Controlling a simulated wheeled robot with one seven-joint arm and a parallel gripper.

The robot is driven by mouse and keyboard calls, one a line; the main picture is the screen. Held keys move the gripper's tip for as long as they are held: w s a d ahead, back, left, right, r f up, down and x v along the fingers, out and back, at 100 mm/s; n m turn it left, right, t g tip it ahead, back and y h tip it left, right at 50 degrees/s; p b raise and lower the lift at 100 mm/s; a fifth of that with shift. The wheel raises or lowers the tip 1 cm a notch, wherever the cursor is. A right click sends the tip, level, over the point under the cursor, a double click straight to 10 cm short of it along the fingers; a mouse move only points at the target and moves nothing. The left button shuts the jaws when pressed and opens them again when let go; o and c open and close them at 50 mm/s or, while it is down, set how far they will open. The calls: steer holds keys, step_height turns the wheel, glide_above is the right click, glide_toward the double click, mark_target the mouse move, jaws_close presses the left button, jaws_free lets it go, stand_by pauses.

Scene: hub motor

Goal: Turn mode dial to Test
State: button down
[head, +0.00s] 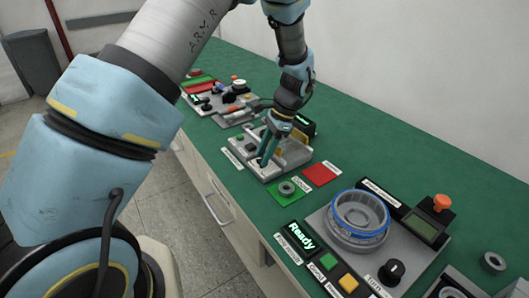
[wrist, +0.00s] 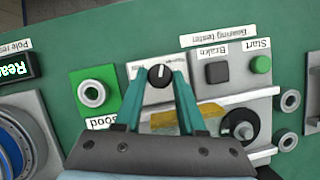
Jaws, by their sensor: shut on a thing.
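The mode dial (wrist: 159,75) is a small black round knob with a white pointer line, on a pale panel. In the wrist view its pointer line is close to vertical in the picture. Small print beside the dial is too small to read. My gripper (wrist: 166,76) has its two teal fingers around the dial, one on each side, and is shut on it.
On the tester are a green start button (wrist: 260,64), a dark brake button (wrist: 218,72) and a black round part (wrist: 238,126). A green pad (wrist: 96,92) with a metal ring lies beside it. A red pad (head: 321,174) and a station with a blue-rimmed ring (head: 358,215) stand nearer.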

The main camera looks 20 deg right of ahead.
steer(key=n, duration=0.2)
steer(key=n+g, duration=0.2)
steer(key=n, duration=0.1)
steer(key=shift+w+n+h, duration=0.25)
steer(key=shift+n+h, duration=0.05)
steer(key=n+g, duration=0.1)
steer(key=n, duration=0.2)
steer(key=n+g+h, duration=0.1)
steer(key=n, duration=0.2)
steer(key=shift+w+a, duration=0.15)
steer(key=shift+n+h, duration=0.3)
steer(key=c, duration=0.5)
jaws_free()
